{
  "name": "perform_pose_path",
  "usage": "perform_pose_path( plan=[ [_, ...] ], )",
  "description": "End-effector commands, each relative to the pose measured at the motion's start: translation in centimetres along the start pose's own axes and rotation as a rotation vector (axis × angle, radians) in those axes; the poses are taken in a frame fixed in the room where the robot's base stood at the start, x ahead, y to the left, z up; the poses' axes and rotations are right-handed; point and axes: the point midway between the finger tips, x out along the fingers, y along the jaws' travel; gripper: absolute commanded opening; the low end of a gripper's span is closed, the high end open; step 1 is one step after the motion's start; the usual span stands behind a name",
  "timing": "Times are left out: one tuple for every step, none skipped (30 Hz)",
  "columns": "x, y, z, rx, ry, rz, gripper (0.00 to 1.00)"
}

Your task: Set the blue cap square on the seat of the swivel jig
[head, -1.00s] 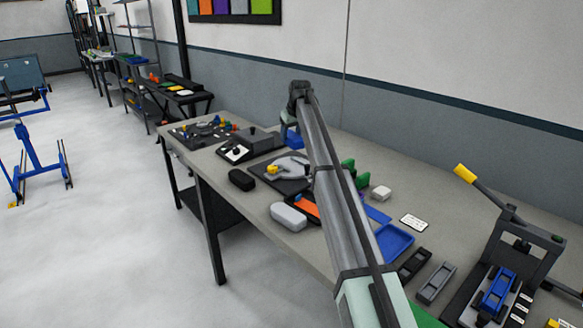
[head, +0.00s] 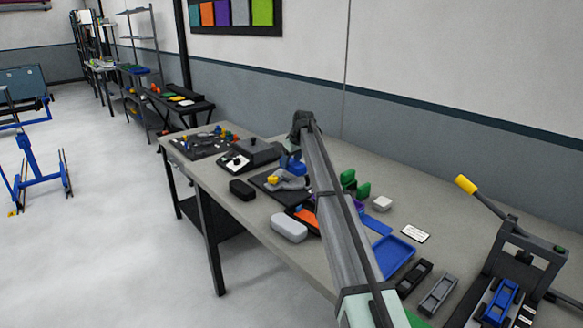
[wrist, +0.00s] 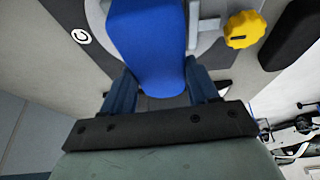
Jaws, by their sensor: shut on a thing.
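The blue cap (wrist: 148,45) is a long rounded block between the two fingers of my gripper (wrist: 160,72), which is shut on it. In the head view, the gripper (head: 291,166) is at the swivel jig, partly behind my arm. The jig's pale grey round plate (head: 290,184) lies on a dark base and has a yellow knob (head: 272,180). In the wrist view, the cap is over the plate, and the yellow knob (wrist: 244,30) is right of it. The cap hides the seat, and I cannot tell whether they touch.
A black case (head: 242,190) and a grey-white case (head: 289,229) lie left of and in front of the jig. A dark boxy device (head: 252,153) stands behind it. Green blocks (head: 355,184), a blue tray (head: 393,256) and a lever press (head: 515,255) are to the right.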

Motion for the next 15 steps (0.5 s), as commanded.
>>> perform_pose_path(
  plan=[
    [0.6,-0.1,0.3,0.000,-0.001,-0.001,0.15],
    [0.9,-0.1,0.5,0.000,-0.001,-0.001,0.15],
    [1.5,-0.1,0.7,0.000,-0.002,-0.001,0.15],
    [1.8,-0.2,0.8,0.001,-0.002,-0.001,0.15],
    [2.2,-0.2,1.0,0.001,-0.002,-0.001,0.15],
    [2.5,-0.2,1.1,0.001,-0.001,-0.001,0.15],
    [2.6,-0.2,1.1,0.001,-0.001,-0.001,0.15],
    [2.7,-0.2,1.1,0.000,0.000,0.000,0.15],
    [2.7,-0.2,1.1,0.000,0.000,0.000,0.15],
    [2.7,-0.2,1.1,0.000,0.000,0.000,0.15],
    [2.7,-0.1,1.1,0.000,0.000,0.000,0.15],
    [2.7,-0.1,1.1,0.000,0.000,0.000,0.15],
    [2.7,-0.1,1.1,0.000,0.000,0.000,0.15],
    [2.7,-0.1,1.1,0.000,0.000,0.000,0.15],
    [2.7,-0.1,1.1,0.000,0.000,0.000,0.15]
  ],
)
